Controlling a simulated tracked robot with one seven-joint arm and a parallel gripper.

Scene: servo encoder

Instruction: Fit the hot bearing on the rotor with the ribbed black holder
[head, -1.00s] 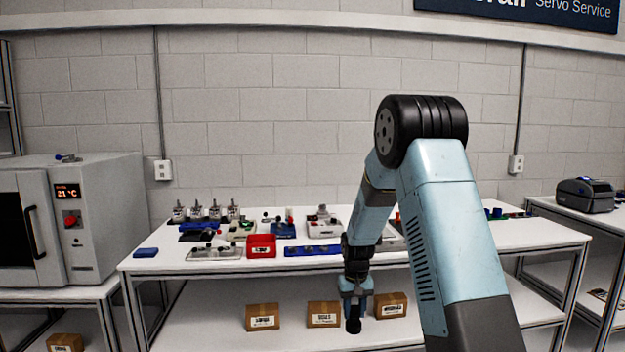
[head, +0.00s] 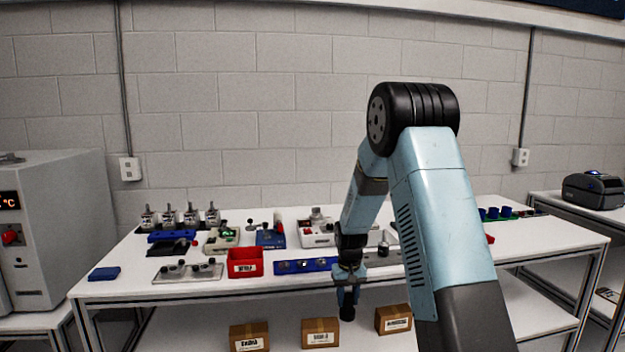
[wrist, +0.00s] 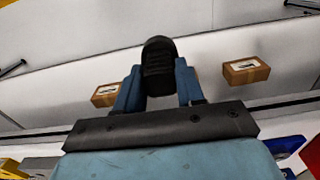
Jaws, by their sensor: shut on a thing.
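My gripper (head: 347,296) hangs in front of the table's front edge, above the lower shelf. It is shut on a black ribbed holder (head: 347,313), which points downward. In the wrist view the holder (wrist: 159,66) stands between the two blue fingers, and its ribs show. I cannot see a bearing on it. Several metal units (head: 190,214) stand in a row at the back left of the table; I cannot tell whether one is the rotor. A blue tray with round parts (head: 306,265) lies near the table's front edge.
The white table (head: 135,262) also carries a red bin (head: 245,263), a grey plate with dark knobs (head: 188,272) and a blue block (head: 104,273). Cardboard boxes (head: 320,333) sit on the lower shelf. An oven (head: 62,225) stands at the left, a printer (head: 592,191) at the right.

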